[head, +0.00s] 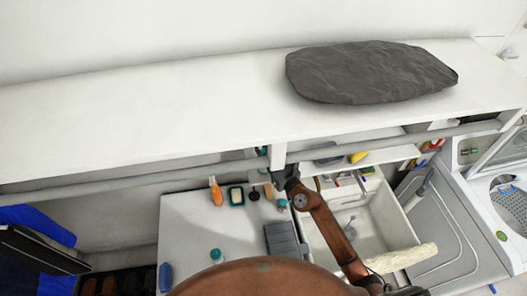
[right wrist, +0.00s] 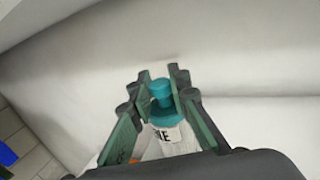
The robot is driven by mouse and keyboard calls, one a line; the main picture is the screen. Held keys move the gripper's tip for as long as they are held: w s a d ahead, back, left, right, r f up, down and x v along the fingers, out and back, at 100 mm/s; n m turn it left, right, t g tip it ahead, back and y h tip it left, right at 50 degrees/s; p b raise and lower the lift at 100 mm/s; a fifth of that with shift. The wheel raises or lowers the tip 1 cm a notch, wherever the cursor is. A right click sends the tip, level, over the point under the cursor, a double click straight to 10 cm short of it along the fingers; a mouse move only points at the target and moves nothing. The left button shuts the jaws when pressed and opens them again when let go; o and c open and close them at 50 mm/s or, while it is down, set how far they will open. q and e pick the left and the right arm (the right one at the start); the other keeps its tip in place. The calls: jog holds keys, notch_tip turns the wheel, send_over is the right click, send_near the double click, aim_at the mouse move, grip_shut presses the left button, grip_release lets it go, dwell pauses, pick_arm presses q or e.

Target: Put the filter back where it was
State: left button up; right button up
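I cannot make out which thing is the filter. My right gripper (head: 281,177) is under the front edge of the white shelf, above the back of the counter. In the right wrist view its green-padded fingers (right wrist: 162,75) stand apart, on either side of a container with a teal cap (right wrist: 161,92) and a white label (right wrist: 172,138). I cannot tell whether the fingers press on it, and the gripper housing hides its lower part. My left gripper is not in view.
The white shelf (head: 150,112) holds a wrinkled grey bundle (head: 370,72). A grey bar runs beneath its edge. The counter (head: 186,235) holds an orange bottle (head: 216,194) and a teal-topped container (head: 217,255). A sink (head: 352,215) and a washing machine (head: 495,185) stand at the right.

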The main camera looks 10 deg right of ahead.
jog(key=shift+o, duration=0.9)
jog(key=o, duration=0.3)
jog(key=shift+r, duration=0.15)
jog(key=shift+s+d, duration=0.15)
jog(key=shift+s, duration=0.1)
jog(key=b+v, duration=0.1)
jog(key=v, duration=1)
jog(key=shift+s, duration=0.25)
